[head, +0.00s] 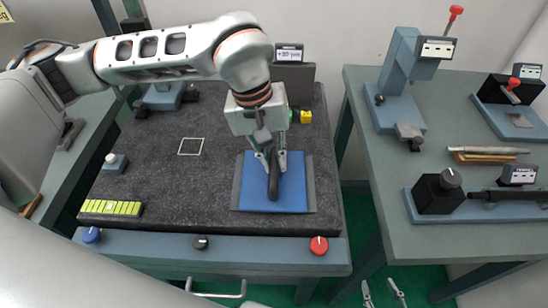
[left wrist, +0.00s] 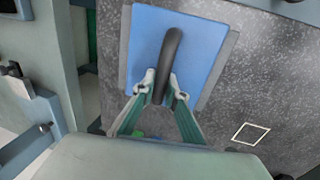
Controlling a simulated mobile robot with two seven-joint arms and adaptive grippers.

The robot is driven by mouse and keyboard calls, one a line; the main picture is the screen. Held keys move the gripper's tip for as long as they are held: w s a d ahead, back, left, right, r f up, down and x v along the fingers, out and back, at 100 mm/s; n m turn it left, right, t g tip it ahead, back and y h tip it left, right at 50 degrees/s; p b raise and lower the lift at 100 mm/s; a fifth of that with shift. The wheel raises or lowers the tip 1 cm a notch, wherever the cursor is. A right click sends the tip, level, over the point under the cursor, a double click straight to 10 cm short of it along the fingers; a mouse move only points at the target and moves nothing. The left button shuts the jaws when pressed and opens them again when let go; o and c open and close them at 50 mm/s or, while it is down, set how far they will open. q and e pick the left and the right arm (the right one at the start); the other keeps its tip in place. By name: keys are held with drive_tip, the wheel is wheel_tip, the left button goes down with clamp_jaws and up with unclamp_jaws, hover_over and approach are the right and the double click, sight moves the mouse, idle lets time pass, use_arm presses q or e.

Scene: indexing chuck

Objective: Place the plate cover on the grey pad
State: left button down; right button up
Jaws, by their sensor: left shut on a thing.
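The plate cover (head: 290,195) is a blue rectangular plate with a black arched handle. It lies over the grey pad (head: 236,190), whose edges show on its left and right sides. In the left wrist view the blue plate (left wrist: 190,60) also covers most of the grey pad (left wrist: 226,56). I cannot tell whether the cover touches the pad or hangs just above it. My left gripper (head: 271,160) is shut on the handle near one end; its fingertips (left wrist: 159,88) sit on either side of it. My right gripper (head: 383,292) is open and empty, low at the bottom edge.
The dark granite slab (head: 150,185) has free room left of the pad, with a white square outline (head: 191,146). A yellow-green block row (head: 111,207) lies at front left. Green and yellow pieces (head: 305,116) stand behind the gripper. A second bench (head: 390,165) with instruments is at right.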

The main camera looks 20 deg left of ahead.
sight(263, 172)
use_arm(q)
drive_tip(key=shift+f, duration=0.15)
drive_tip(key=c, duration=2)
unclamp_jaws()
drive_tip(key=shift+c, duration=0.2)
wheel_tip(263, 172, up, 12)
drive_tip(key=a, duration=0.2)
drive_tip(key=shift+s, duration=0.35)
drive_tip(key=shift+a, duration=0.1)
